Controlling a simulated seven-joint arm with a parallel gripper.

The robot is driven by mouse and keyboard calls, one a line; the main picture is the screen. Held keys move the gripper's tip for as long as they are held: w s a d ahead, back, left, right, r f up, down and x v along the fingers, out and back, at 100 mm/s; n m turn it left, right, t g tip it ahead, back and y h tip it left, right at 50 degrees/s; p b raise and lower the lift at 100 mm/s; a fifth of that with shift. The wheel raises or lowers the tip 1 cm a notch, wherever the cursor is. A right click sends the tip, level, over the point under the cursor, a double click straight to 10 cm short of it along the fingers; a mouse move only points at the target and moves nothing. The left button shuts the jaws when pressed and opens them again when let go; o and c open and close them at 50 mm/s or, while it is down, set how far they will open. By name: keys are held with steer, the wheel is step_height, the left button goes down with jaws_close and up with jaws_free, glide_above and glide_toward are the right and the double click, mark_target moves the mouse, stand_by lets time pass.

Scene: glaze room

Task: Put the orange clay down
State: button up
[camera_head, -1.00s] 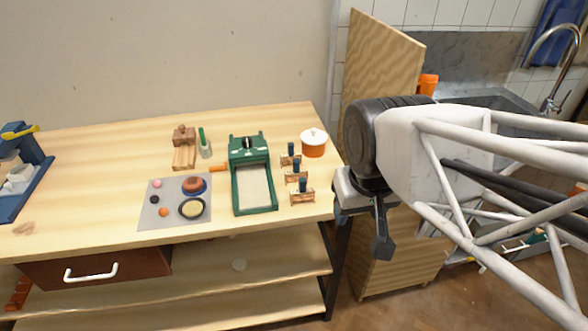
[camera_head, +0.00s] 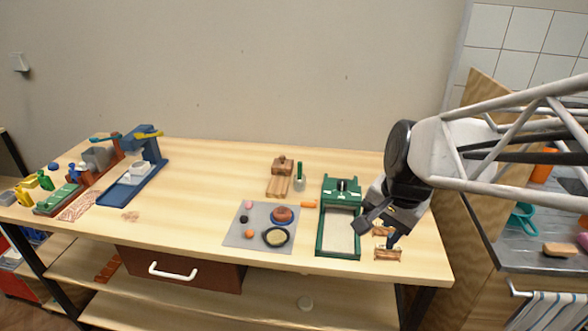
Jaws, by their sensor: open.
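A small orange ball (camera_head: 249,234), which looks like the orange clay, sits on the lower left part of a grey mat (camera_head: 232,238). A pink ball (camera_head: 249,205) and a black ball (camera_head: 244,219) are on the mat behind it. A reddish-brown lump (camera_head: 282,213) is on a blue dish and a yellow disc (camera_head: 276,237) is in a dark dish, both right of it.
An orange cylinder (camera_head: 308,204) lies between mat and device. Small wooden stands (camera_head: 387,254) are at my gripper, partly hidden. A wooden block piece (camera_head: 278,184) and a green-handled tool (camera_head: 299,178) stand behind the mat.

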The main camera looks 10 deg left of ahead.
steer(key=w+a+f+m+g+y, duration=0.1)
steer(key=w+a+f+m, duration=0.2)
steer(key=w+a, duration=0.3)
steer(key=w+a+f+m, duration=0.3)
steer(key=w+a, duration=0.2)
steer(key=a, duration=0.3)
steer(key=m+g+y, duration=0.1)
steer(key=m, duration=0.5)
glide_toward(249, 231)
steer(key=f, duration=0.1)
steer(key=shift+w+a+f, duration=0.1)
steer(key=shift+w+f, duration=0.05)
steer(key=shift+f, duration=0.05)
steer(key=shift+f+y, duration=0.1)
steer(key=shift+y, duration=0.2)
steer(key=shift+x, duration=1.2)
steer(key=shift+f, duration=0.15)
steer(key=shift+x, duration=2.5)
steer(key=shift+c, duration=0.4)
